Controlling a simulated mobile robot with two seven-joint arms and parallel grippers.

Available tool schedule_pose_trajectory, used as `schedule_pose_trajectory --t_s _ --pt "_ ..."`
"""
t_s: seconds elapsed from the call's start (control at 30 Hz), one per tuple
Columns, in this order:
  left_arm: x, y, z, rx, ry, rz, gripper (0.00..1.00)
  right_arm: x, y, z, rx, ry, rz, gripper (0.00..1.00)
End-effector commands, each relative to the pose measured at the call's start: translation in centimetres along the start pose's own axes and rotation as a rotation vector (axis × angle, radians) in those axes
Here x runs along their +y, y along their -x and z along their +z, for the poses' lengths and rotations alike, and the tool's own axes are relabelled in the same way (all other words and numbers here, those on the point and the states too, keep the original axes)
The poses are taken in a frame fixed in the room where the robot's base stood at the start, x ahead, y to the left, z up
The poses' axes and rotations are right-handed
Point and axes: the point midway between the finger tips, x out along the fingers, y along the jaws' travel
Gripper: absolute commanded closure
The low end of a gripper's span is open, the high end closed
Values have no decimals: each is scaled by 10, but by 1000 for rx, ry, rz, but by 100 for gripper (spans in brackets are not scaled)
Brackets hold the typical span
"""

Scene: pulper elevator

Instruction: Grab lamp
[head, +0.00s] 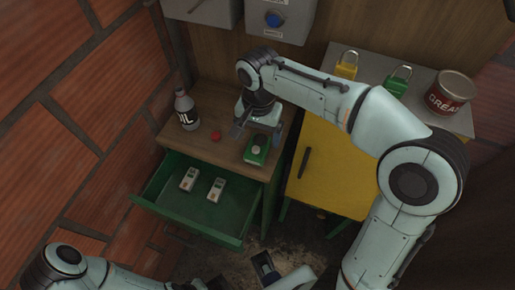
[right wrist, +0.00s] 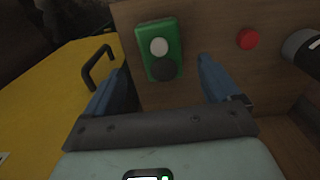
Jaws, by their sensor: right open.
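The likely lamp, a green box with a pale round face (head: 257,150), lies on the wooden cabinet top near its front right edge. In the right wrist view the green lamp (right wrist: 172,31) shows a white disc and a dark disc. My right gripper (head: 258,132) is open and empty, pointing down just behind and above the lamp. In the right wrist view the lamp lies between and beyond the open fingers (right wrist: 163,66); no contact is visible. My left gripper (head: 266,268) shows only partly at the bottom edge, its jaws unclear.
An open green drawer (head: 225,234) holds two small pale devices (head: 189,179). A bottle (head: 185,109) and a red button (head: 215,135) are left of the lamp. A yellow cabinet (head: 330,170) stands right, with two padlocks (head: 396,82) and a grease can (head: 450,92) on top.

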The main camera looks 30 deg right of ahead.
Motion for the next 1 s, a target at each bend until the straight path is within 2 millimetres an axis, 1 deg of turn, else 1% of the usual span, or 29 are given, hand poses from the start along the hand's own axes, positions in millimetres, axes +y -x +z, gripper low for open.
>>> schedule_pose_trajectory --t_s 0.17,0.4,0.5,0.77,0.8,0.87,0.9,0.97,1.0 --pt "-1 -2 0 0 0 0 100 0 -12 0 -1 -1 2 11" --pt "-3 -8 0 -2 0 -1 100 -1 -48 0 -1 0 2 11" --pt "-3 -9 0 -2 0 -1 100 -1 -57 0 -1 0 1 11" --pt "-3 -9 0 -2 0 -1 100 -1 -58 0 0 0 0 11" --pt "-3 -9 0 -2 0 -1 100 -1 -58 0 0 0 0 24" --pt "-3 -9 0 -2 0 -1 100 -1 -58 0 0 0 0 43" --pt "-3 -9 0 -2 0 -1 100 -1 -58 0 0 0 0 56" --pt "-3 -9 0 -2 0 -1 100 -1 -58 0 0 0 0 76" --pt "-3 -9 0 -2 0 -1 100 -1 -58 0 0 0 0 78"
